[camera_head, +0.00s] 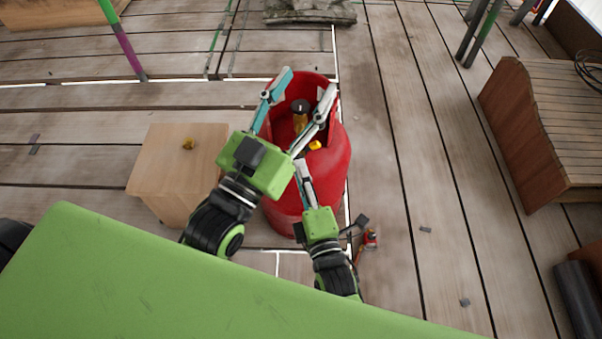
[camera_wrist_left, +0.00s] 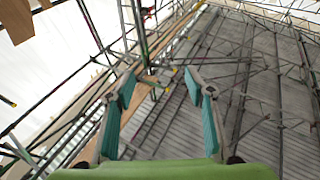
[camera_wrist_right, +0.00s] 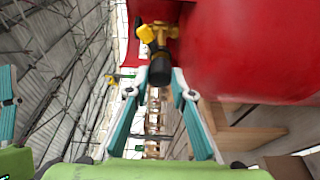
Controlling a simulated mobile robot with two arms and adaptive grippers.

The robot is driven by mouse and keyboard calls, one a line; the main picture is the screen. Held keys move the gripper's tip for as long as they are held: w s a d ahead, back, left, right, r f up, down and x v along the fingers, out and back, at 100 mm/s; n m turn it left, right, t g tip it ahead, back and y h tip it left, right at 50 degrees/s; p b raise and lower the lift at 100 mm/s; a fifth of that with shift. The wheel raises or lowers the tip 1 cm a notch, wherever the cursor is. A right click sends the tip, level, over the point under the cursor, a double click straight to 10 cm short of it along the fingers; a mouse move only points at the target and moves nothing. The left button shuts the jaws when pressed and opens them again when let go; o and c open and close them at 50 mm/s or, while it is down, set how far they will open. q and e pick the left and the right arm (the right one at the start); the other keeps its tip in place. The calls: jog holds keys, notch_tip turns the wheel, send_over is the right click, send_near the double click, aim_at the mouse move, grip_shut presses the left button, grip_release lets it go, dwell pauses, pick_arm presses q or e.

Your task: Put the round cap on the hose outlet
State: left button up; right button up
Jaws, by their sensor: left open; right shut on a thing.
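A red gas cylinder (camera_head: 338,165) stands upright, its open collar around a brass valve (camera_head: 300,122) with a dark round top. In the right wrist view the brass valve (camera_wrist_right: 168,32) carries a bright yellow part (camera_wrist_right: 146,33). A yellow part (camera_head: 315,145) also shows in the head view. My right gripper (camera_wrist_right: 160,88) is shut on a black cylindrical piece (camera_wrist_right: 160,68) in line with the valve; I cannot tell whether this is the round cap or whether it is joined to the valve. My left gripper (camera_head: 306,82) is open and empty above the collar.
A wooden box (camera_head: 160,160) with a small brass piece (camera_head: 188,143) on it stands left of the cylinder. A slatted wooden bench (camera_head: 545,125) is at the right. A small red object (camera_head: 371,238) is right of my right gripper. Planks right of the cylinder are mostly clear.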

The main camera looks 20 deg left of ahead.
pick_arm(q)
jog(key=shift+w+f+g, duration=0.2)
jog(key=shift+f+g, duration=0.1)
jog(key=shift+f, duration=0.2)
jog(key=shift+w+f+g, duration=0.15)
jog(key=shift+f+g, duration=0.15)
jog(key=shift+f, duration=0.15)
pick_arm(e)
jog(key=shift+w+d, duration=0.1)
jog(key=shift+d, duration=0.1)
pick_arm(q)
jog(key=shift+f, duration=0.15)
dwell(0.4)
jog(key=shift+w+a+f+g+y+p, duration=0.1)
jog(key=shift+f+g+y+p, duration=0.25)
jog(key=shift+f, duration=0.45)
dwell(0.4)
jog(key=shift+a+f+g+y, duration=0.2)
jog(key=shift+f+g, duration=0.45)
jog(key=shift+f, duration=0.7)
jog(key=shift+r, duration=0.25)
pick_arm(e)
jog(key=shift+w+a, duration=0.1)
jog(key=shift+w, duration=0.15)
